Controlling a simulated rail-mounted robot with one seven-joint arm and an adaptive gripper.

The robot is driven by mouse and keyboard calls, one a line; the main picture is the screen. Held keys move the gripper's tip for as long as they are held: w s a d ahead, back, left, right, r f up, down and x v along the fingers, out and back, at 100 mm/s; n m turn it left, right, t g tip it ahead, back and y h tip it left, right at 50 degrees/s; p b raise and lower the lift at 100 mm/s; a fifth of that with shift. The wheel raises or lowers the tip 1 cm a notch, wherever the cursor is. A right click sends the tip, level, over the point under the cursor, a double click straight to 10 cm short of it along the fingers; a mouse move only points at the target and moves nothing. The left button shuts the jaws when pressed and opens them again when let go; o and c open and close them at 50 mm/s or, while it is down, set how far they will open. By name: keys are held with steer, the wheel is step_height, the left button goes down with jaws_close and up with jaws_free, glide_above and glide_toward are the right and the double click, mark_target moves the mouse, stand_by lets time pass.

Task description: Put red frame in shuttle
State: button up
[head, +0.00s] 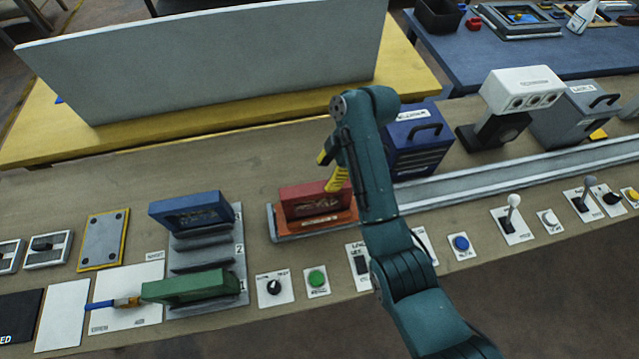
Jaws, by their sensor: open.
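The red frame (312,197) stands upright in an orange-red holder, which looks like the shuttle (325,225). The holder rests on a grey base at the left end of the rail. My gripper (331,171), with yellow fingers, is open just above and beside the top right of the red frame. One finger overlaps the frame's upper right edge in the picture; I cannot tell whether they touch. My arm hides what lies directly to the right of the holder.
A grey slotted rack (205,255) at left holds a blue frame (190,210) at the back and a green frame (192,286) in front. A blue toolbox (418,150) stands behind my arm. The rail (520,166) runs right. Buttons and levers line the front edge.

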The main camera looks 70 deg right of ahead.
steer(key=p+v, duration=0.2)
steer(key=v, duration=0.2)
steer(key=shift+d+r, duration=0.1)
steer(key=shift+r, duration=0.15)
